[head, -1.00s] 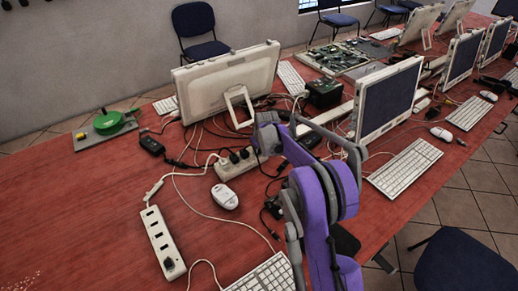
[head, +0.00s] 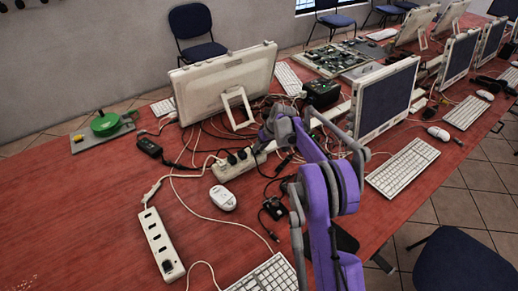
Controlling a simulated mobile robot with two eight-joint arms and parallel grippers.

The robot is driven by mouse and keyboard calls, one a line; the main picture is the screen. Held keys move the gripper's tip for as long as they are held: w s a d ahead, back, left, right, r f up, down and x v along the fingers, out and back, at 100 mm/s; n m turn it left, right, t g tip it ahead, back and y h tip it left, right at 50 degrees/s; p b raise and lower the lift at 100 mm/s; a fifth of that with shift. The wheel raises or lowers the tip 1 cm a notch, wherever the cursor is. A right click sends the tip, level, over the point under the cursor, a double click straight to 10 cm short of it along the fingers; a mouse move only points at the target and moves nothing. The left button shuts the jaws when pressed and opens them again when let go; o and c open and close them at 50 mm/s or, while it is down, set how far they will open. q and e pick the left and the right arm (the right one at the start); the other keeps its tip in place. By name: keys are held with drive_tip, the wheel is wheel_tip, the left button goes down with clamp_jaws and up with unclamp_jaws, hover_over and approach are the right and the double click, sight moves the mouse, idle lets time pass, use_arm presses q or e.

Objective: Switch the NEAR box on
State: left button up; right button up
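A white power box (head: 162,243) lies alone at the front left, with a row of dark sockets and a dark square, perhaps its switch, at its near end. Whether it is on or off is too small to tell. A second white power box (head: 230,170) lies further back, with black plugs in it. My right gripper (head: 266,136) is low over the cables beside the far end of that second box, well away from the front box. Its fingers are small and partly hidden, so I cannot tell whether they are open. My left gripper is out of view.
A white mouse (head: 223,198), a keyboard (head: 266,276) and loose cables lie between my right arm and the front box. A monitor (head: 226,84) stands behind. A black adapter (head: 149,147) lies at left. The red table (head: 65,210) is clear at front left.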

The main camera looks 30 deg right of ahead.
drive_tip(key=v, duration=1)
drive_tip(key=shift+s+r, duration=0.2)
drive_tip(key=shift+r, duration=0.1)
